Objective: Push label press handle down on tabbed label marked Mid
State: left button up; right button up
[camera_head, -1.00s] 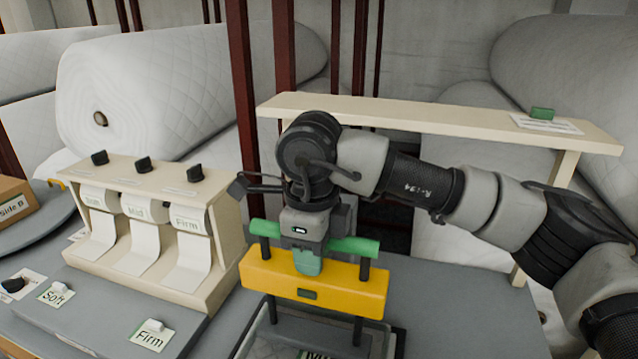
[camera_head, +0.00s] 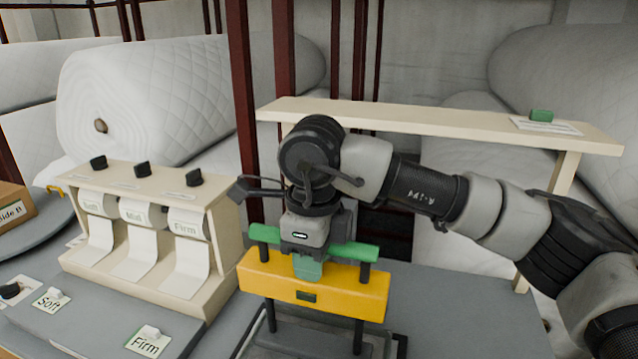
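The label press has a green bar handle (camera_head: 350,252) on dark posts that pass through a yellow crossbar (camera_head: 345,298). My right gripper (camera_head: 307,268) reaches straight down at the middle of the handle, with a teal finger in front of it and over the crossbar's top edge. The other finger is hidden, so I cannot tell whether it is clamped on the handle. The lower part of the press runs off the bottom edge, and the label under it is out of sight. My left gripper is not in view.
On the left, a cream dispenser (camera_head: 192,180) holds rolls marked Soft, Mid and Firm. In front lie tabbed labels Soft (camera_head: 46,304) and Firm (camera_head: 142,346). A cream shelf (camera_head: 440,123) with a green block (camera_head: 541,115) stands behind. Large quilted rolls (camera_head: 150,95) fill the back.

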jog(key=shift+s+a+f, duration=0.1)
jog(key=shift+s+f, duration=0.1)
jog(key=shift+f, duration=0.4)
jog(key=shift+s+f, duration=0.15)
jog(key=shift+f, duration=0.4)
jog(key=shift+w+r+g+p, duration=0.1)
jog(key=shift+r+g+p, duration=0.05)
jog(key=shift+r+p, duration=0.3)
jog(key=shift+w+r+g+p, duration=0.1)
jog(key=shift+r+g+p, duration=0.1)
jog(key=shift+r, duration=0.35)
jog(key=r+p, duration=0.2)
jog(key=r, duration=0.3)
jog(key=r+p, duration=0.3)
jog(key=r, duration=0.1)
jog(key=shift+w+r, duration=0.2)
jog(key=shift+r, duration=0.2)
jog(key=shift+r+p, duration=1.85)
jog(key=shift+r, duration=0.7)
jog(key=shift+r, duration=0.1)
jog(key=shift+r+p, duration=0.5)
jog(key=shift+r, duration=0.3)
notch_tip(320, 180, up, 6)
jog(key=p, duration=0.4)
